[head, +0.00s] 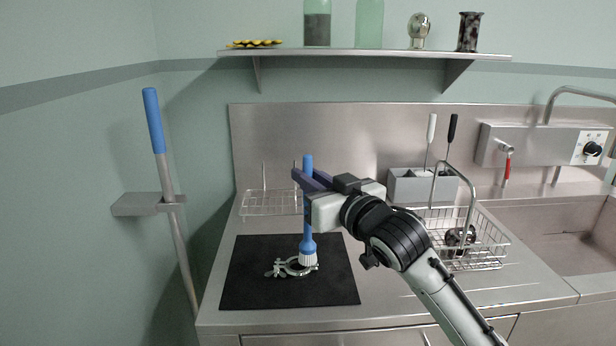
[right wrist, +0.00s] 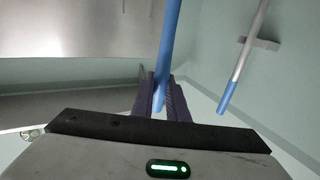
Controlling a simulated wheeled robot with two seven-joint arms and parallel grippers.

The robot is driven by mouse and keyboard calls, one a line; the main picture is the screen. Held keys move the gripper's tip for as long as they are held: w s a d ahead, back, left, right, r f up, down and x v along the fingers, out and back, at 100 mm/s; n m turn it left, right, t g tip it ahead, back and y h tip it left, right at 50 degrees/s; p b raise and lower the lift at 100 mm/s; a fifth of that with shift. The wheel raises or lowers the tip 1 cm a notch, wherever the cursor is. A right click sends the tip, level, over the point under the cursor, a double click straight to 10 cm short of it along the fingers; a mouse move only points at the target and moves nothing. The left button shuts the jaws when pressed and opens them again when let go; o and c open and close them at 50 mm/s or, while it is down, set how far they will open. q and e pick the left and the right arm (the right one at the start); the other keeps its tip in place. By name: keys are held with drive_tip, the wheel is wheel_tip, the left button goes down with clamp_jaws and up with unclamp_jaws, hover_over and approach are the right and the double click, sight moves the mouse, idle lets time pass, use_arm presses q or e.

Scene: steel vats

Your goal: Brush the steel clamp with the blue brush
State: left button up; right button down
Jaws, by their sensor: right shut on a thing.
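The blue brush (head: 308,243) stands upright, its white bristles at the lower end. My right gripper (head: 303,182) is shut on its handle, which also shows between the fingers in the right wrist view (right wrist: 168,45). The steel clamp (head: 286,269) lies on the black mat (head: 245,289). The bristles are at the clamp's right part and overlap it in the head view; I cannot tell for sure whether they touch. A small bit of the clamp may show at the left edge of the right wrist view. My left gripper is not in view.
A wire rack (head: 268,205) stands behind the mat. A wire basket (head: 487,250) and a grey holder (head: 410,187) with brushes stand to the right, before the sink (head: 575,240). A blue-handled pole (head: 153,120) leans in a wall bracket at left. A shelf (head: 380,53) hangs above.

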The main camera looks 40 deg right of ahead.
sight(310, 159)
wheel_tip(310, 159, up, 4)
drive_tip(key=p, duration=0.3)
drive_tip(key=shift+r, duration=0.95)
